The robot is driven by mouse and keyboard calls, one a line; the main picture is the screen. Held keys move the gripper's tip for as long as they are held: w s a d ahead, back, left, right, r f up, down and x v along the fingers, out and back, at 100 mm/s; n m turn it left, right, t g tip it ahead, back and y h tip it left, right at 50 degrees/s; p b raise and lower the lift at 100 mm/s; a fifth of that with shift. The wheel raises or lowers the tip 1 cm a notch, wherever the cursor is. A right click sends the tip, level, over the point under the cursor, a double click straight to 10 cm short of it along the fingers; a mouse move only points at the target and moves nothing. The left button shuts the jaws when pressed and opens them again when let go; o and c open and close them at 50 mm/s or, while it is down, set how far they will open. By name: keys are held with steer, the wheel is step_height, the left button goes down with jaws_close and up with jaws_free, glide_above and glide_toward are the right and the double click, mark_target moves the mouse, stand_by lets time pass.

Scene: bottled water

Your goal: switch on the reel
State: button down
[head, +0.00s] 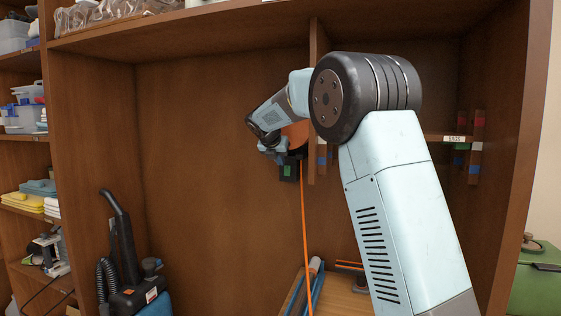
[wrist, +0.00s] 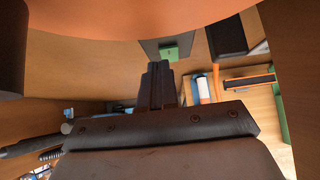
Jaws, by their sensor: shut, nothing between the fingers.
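The orange reel (head: 297,134) hangs in the cabinet, partly hidden behind my arm, with an orange cord (head: 304,215) running down from it. Below it is a dark box with a green switch (head: 287,171). In the wrist view the reel's orange disc (wrist: 170,22) fills the top, and the green switch (wrist: 170,52) shows just beyond my fingertips. My gripper (head: 273,151) is at the reel's lower left, just above the switch box. In the wrist view my gripper (wrist: 158,66) is shut and empty, its tips pointing toward the switch. Whether they touch it I cannot tell.
A vertical wooden divider (head: 318,100) stands right beside the reel. A black vacuum cleaner (head: 125,250) stands at the lower left. Blue and grey tube-like items (head: 315,267) lie at the cabinet's bottom. The cabinet space left of my gripper is clear.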

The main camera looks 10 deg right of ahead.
steer(key=v, duration=1.1)
steer(key=shift+w+r, duration=0.2)
steer(key=shift+w, duration=0.05)
steer(key=shift+d, duration=0.15)
